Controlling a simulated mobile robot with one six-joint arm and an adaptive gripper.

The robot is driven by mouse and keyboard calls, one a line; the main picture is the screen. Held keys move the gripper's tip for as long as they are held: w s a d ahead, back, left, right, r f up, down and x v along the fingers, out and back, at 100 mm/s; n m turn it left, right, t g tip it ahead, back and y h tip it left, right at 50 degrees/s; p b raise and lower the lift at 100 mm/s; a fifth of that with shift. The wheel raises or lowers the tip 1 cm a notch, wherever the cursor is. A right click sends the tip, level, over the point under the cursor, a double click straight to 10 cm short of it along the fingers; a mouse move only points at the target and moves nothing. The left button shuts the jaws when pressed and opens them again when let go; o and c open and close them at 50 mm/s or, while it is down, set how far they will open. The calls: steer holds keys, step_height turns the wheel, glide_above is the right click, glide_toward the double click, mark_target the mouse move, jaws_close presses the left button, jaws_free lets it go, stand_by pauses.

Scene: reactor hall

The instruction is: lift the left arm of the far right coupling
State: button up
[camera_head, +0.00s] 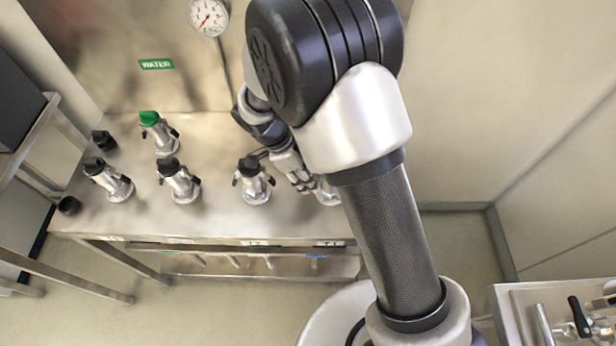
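Several metal couplings with side arms stand on the steel table (215,215). The far right coupling (328,194) is mostly hidden behind my arm and gripper; only a bit of its silvery body shows. Its left arm cannot be made out clearly. My gripper (303,184) points down beside it, on its left, very close to it; whether they touch cannot be told. The fingers are small and partly overlap the coupling, so their opening is unclear. To the left, another coupling (254,184) with a black top stands upright, close to my gripper.
More couplings (180,184) (112,182) stand further left, with a green-capped one (158,132) behind. Loose black caps (103,140) (69,205) lie at the table's left. A gauge (208,17) and a WATER label (156,64) are on the back wall. A cart (520,300) stands lower right.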

steer(key=shift+c, duration=0.4)
jaws_close()
